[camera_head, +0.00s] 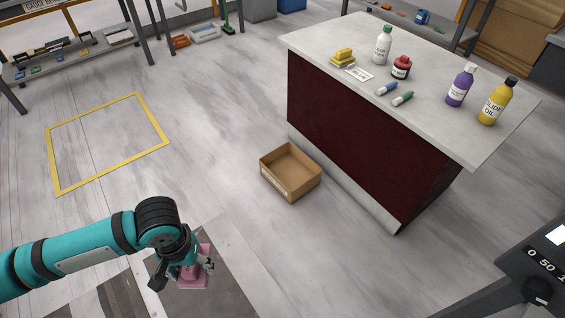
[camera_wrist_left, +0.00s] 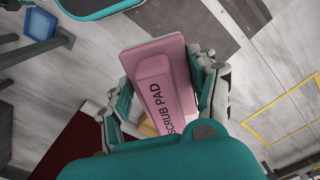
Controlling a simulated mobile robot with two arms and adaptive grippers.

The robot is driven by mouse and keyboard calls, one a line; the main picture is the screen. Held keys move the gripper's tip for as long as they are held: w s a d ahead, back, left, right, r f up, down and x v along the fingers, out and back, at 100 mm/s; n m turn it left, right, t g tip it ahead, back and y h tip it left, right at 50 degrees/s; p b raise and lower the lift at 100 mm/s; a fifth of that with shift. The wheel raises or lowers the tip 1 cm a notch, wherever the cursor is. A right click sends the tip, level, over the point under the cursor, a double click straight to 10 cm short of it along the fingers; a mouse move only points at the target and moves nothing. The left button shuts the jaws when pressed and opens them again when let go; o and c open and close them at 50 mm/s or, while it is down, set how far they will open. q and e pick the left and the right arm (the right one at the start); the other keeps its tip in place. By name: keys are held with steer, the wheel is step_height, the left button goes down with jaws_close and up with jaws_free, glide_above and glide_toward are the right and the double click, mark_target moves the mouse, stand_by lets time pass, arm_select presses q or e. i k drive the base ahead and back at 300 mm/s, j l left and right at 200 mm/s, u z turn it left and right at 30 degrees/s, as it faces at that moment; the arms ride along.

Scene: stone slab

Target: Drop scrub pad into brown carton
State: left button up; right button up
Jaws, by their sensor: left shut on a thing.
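The scrub pad (camera_wrist_left: 158,85) is pink, with a raised grip lettered "SCRUB PAD". My left gripper (camera_wrist_left: 165,90) is shut on it, one finger on each side, in the left wrist view. In the head view the left gripper (camera_head: 186,272) is at the lower left, with the pink scrub pad (camera_head: 203,268) partly hidden behind it. The brown carton (camera_head: 291,193) stands open on the floor at the foot of the slab, up and to the right of the gripper. It looks empty. My right gripper is not in view.
The stone slab (camera_head: 430,82) on a dark red base bears several bottles, a yellow item (camera_head: 343,57), a red-lidded jar (camera_head: 401,68) and two markers. A yellow square (camera_head: 150,149) marks the floor at left. The floor between gripper and carton is clear.

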mark_target(287, 175)
steer(key=i+j+z, duration=0.15)
steer(key=i, duration=0.35)
steer(key=i+j+z, duration=0.15)
steer(key=i, duration=0.3)
steer(key=i+j+z, duration=0.2)
steer(key=i, duration=0.25)
steer(key=j, duration=0.1)
